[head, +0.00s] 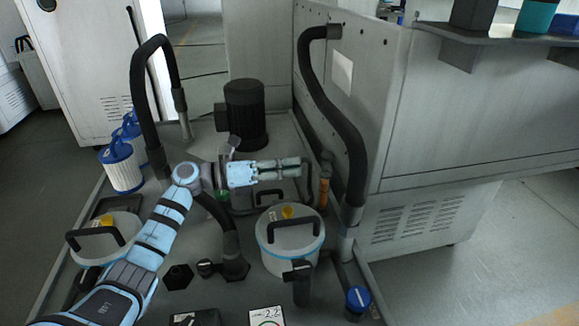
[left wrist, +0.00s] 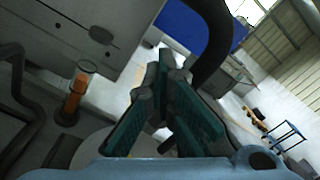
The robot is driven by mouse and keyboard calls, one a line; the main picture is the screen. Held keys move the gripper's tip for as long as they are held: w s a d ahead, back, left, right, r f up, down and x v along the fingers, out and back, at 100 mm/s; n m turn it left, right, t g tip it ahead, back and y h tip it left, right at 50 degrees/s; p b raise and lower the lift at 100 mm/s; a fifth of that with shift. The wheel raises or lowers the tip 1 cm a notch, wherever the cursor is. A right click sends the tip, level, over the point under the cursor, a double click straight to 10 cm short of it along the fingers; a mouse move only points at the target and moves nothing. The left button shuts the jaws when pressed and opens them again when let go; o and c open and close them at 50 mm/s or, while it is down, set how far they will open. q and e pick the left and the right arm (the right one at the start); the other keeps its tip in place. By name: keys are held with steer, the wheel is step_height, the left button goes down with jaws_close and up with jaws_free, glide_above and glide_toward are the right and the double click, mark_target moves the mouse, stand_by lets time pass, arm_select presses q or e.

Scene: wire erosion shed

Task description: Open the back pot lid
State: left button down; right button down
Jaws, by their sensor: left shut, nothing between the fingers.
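Two grey pots with blue rims and black lid handles stand on the grey base plate. The right pot (head: 290,245) is at centre right, its lid on and a yellow knob on top. The left pot (head: 92,250) is partly covered by my left arm, and its lid also looks on. I cannot tell which is the back pot. My left gripper (head: 298,164) is shut and empty, above and beyond the right pot, apart from its handle (head: 294,214). Its shut fingers also show in the left wrist view (left wrist: 168,75). My right gripper is not in view.
A black motor (head: 245,115) stands behind the gripper. A thick black hose (head: 335,120) runs down the machine wall at right, near an orange tube (head: 324,192). Another hose (head: 140,100) arches at left, beside white filter cartridges (head: 122,168). A blue-capped fitting (head: 358,298) is at front right.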

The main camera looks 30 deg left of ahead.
arm_select(q)
steer(key=c, duration=2.3)
jaws_free()
steer(key=o, duration=0.7)
steer(key=v, duration=1.2)
steer(key=shift+c, duration=0.3)
